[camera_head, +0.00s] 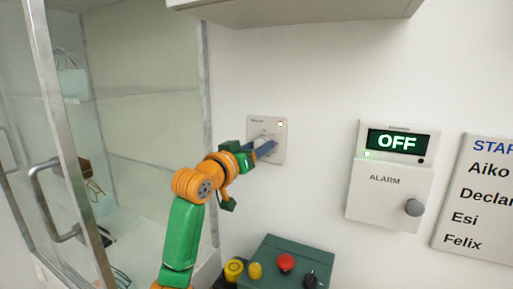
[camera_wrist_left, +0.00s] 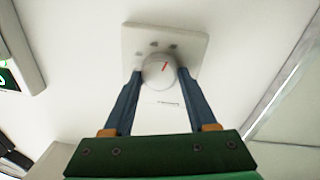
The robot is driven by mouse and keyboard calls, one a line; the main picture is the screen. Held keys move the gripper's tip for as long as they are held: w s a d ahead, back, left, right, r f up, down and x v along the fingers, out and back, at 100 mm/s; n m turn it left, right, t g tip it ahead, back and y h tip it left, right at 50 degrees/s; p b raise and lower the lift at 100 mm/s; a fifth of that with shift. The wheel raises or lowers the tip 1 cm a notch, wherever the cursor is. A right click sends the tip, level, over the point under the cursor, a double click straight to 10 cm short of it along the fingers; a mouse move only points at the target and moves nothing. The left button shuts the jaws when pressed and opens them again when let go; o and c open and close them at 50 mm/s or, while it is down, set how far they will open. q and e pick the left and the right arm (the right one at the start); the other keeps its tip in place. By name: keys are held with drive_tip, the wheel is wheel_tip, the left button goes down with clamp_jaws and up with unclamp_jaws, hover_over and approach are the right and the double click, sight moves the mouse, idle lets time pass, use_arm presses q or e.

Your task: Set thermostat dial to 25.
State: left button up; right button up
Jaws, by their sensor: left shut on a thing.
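The thermostat is a pale square plate (camera_head: 258,123) on the white wall, with a small lit orange square at its upper right. It also shows in the wrist view as a light plate (camera_wrist_left: 190,44). My left gripper (camera_head: 264,146) reaches the plate from the left. Its two blue fingers are on either side of the dial, shut on it. The small markings around the dial are too blurred to read. My right gripper is not in view.
A glass-door cabinet with a metal handle (camera_head: 58,202) stands on the left. Right of the thermostat are an OFF display (camera_head: 397,142), an ALARM box (camera_head: 385,194) with a grey knob and a name sign (camera_head: 480,195). A green control box (camera_head: 300,253) with buttons sits below.

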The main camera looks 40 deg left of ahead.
use_arm(q)
drive_tip(key=o, duration=1)
drive_tip(key=shift+r, duration=0.2)
drive_tip(key=o, duration=0.4)
drive_tip(key=shift+c, duration=0.2)
drive_tip(key=shift+w+f, duration=0.1)
drive_tip(key=shift+f, duration=0.05)
drive_tip(key=b+v, duration=0.3)
drive_tip(key=v, duration=0.4)
